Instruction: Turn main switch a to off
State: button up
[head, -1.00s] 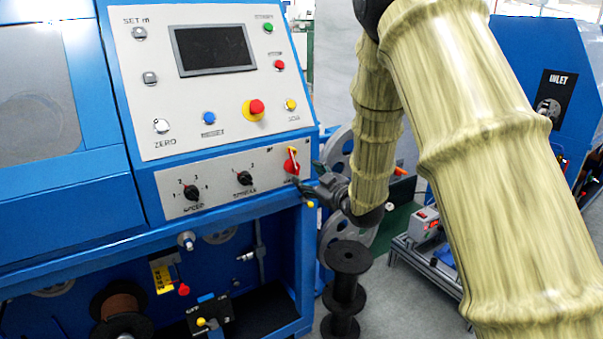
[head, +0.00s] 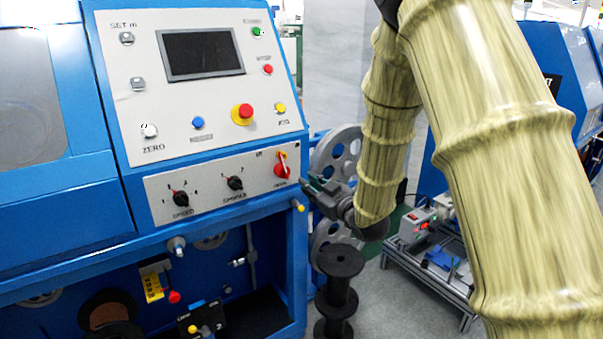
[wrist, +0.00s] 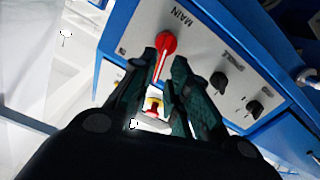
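The main switch (head: 282,171) is a red rotary knob with a pale pointer line, at the right end of the machine's lower grey panel. In the wrist view the switch (wrist: 165,46) shows beyond my fingertips, beside printed "MAIN" lettering, its pointer line lying between the fingers' directions. My gripper (head: 312,187) is just right of and slightly below the switch in the head view, apart from it in the picture. In the wrist view my gripper (wrist: 165,64) has its dark green fingers spread with a gap between them, holding nothing. The off mark is too small to read.
Two black knobs, speed (head: 181,198) and another (head: 235,183), sit left on the same panel. A red emergency button (head: 243,113) is above. A yellow-tipped peg (head: 299,206) sticks out below my gripper. A black spool stack (head: 339,285) stands under my wrist.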

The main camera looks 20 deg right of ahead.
aim_at(281, 165)
jog(key=m, duration=0.2)
jog(key=shift+w+d+r+m+t+h, duration=0.1)
jog(key=shift+w+r+m+t+h, duration=0.1)
jog(key=shift+m+t+h, duration=0.15)
grip_shut()
jog(key=w+a+r+m+h+b, duration=0.1)
jog(key=w+m, duration=0.3)
jog(key=m, duration=0.5)
jog(key=w+a+r+m+t+h+b, duration=0.1)
jog(key=w+m+h, duration=0.3)
jog(key=m, duration=0.6)
jog(key=shift+w+a+r, duration=0.2)
jog(key=shift+w+r, duration=0.35)
jog(key=shift+r, duration=0.2)
jog(key=shift+t, duration=0.25)
